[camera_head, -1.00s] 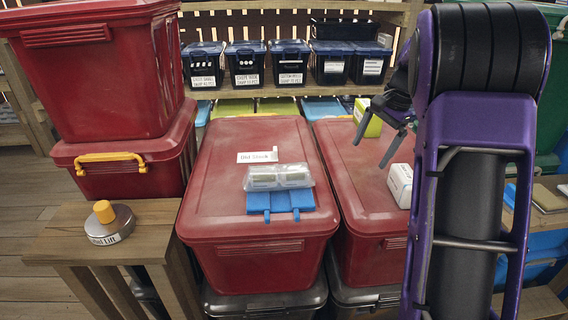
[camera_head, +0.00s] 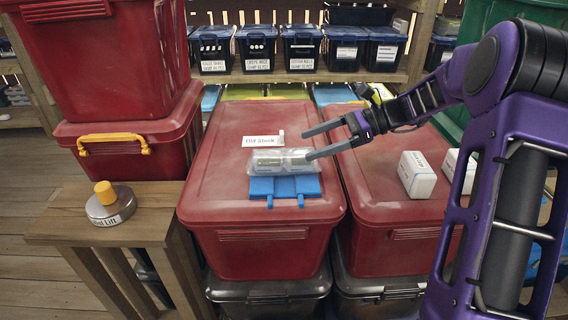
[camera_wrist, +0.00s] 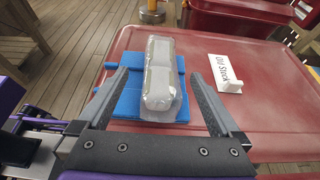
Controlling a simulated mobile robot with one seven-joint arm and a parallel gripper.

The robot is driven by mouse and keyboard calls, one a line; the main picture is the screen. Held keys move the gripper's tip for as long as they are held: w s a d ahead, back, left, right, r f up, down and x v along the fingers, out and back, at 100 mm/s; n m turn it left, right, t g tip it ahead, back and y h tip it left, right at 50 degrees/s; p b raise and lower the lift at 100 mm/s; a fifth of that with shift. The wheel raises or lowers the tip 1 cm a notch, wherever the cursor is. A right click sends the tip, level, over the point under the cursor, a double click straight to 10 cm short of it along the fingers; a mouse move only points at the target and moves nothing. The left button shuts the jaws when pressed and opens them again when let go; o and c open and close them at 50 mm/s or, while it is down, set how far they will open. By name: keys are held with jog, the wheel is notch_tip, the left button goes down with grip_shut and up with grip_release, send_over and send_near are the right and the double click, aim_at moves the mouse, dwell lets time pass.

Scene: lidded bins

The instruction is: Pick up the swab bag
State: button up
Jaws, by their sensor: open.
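The swab bag (camera_head: 280,160) is a clear plastic packet with pale contents. It lies on a blue folder-like piece (camera_head: 285,188) on the lid of a red bin (camera_head: 222,170). My gripper (camera_head: 306,145) is open at the right end of the bag, its fingers pointing left. In the wrist view, the bag (camera_wrist: 160,75) lies lengthwise between and ahead of the two spread fingers (camera_wrist: 160,92). The blue piece (camera_wrist: 130,105) shows under it. I cannot tell whether the fingers touch the bag.
A white "Old Stock" label (camera_head: 263,141) stands just behind the bag. White boxes (camera_head: 416,174) sit on the neighbouring red bin. A round weight with a yellow knob (camera_head: 110,205) stands on a wooden stand at left. Stacked red bins (camera_head: 105,75) rise at the left.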

aim_at(287, 152)
jog(key=b+x, duration=0.1)
jog(key=x, duration=0.7)
jog(key=shift+w, duration=0.1)
jog(key=shift+d, duration=0.1)
jog(key=c, duration=1.4)
